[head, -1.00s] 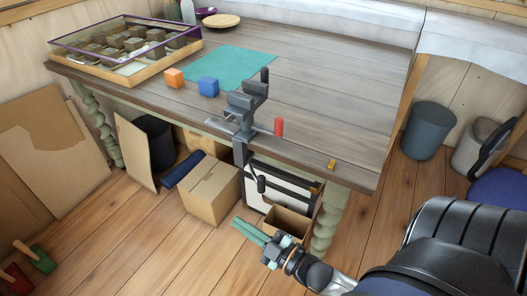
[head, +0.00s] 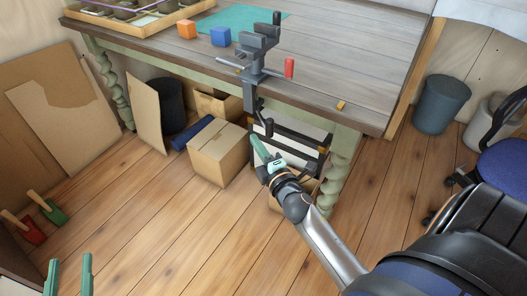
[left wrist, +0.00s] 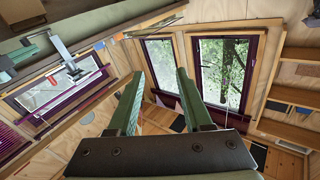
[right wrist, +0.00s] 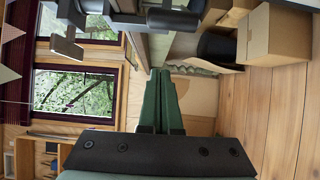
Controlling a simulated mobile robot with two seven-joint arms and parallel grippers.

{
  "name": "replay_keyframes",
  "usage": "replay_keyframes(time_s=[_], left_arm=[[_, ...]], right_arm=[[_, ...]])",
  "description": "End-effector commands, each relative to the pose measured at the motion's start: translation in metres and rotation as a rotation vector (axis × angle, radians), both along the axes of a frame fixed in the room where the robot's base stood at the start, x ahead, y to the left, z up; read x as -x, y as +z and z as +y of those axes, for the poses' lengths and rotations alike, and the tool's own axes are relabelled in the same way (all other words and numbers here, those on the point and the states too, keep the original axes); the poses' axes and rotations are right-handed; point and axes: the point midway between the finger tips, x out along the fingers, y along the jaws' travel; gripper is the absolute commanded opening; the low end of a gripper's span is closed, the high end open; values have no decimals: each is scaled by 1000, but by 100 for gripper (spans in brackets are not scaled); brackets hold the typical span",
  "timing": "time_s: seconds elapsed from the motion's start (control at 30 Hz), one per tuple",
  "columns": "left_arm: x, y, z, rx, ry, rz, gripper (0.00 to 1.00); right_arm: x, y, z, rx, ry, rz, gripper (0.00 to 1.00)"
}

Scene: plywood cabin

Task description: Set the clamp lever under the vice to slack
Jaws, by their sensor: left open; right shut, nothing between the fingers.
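The dark grey vice (head: 256,62) is clamped to the table's front edge. Its clamp screw hangs below the tabletop, with the dark clamp lever (head: 267,127) at its lower end, slanting down to the right. My right gripper (head: 259,148) is shut and empty, just below the lever in the head view; I cannot tell whether they touch. In the right wrist view its green fingers (right wrist: 163,95) are together, with dark vice parts (right wrist: 90,12) at the top. My left gripper (head: 68,272) is open and empty at the bottom left, well away from the vice.
A cardboard box (head: 218,154) stands on the floor left of the lever. A turned table leg (head: 338,172) is right of my right gripper. Orange (head: 186,30) and blue (head: 220,37) blocks sit on the tabletop. The floor in front is mostly clear.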

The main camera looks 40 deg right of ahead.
Motion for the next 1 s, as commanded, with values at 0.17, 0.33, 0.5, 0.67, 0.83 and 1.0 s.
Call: replay_keyframes(time_s=[0.17, 0.33, 0.5, 0.67, 0.83, 1.0], left_arm=[[0, 12, -1, -1, -7, -53, 50], [1, 23, -1, -1, -12, -92, 50], [1, 18, -1, -3, -10, -74, 50], [1, 18, -1, -3, -10, -73, 50], [1, 18, -1, -2, -10, -73, 50], [1, 18, -1, -2, -10, -72, 50]], right_arm=[[-35, 0, -6, 1, 1, -2, 0], [-41, -1, -21, 3, 0, 4, 0], [-32, -1, -37, 1, 2, 2, 0], [-29, -1, -43, -1, 1, 1, 0], [-28, 0, -43, -2, 2, 1, 0], [-28, 0, -44, -1, 1, 1, 0]])
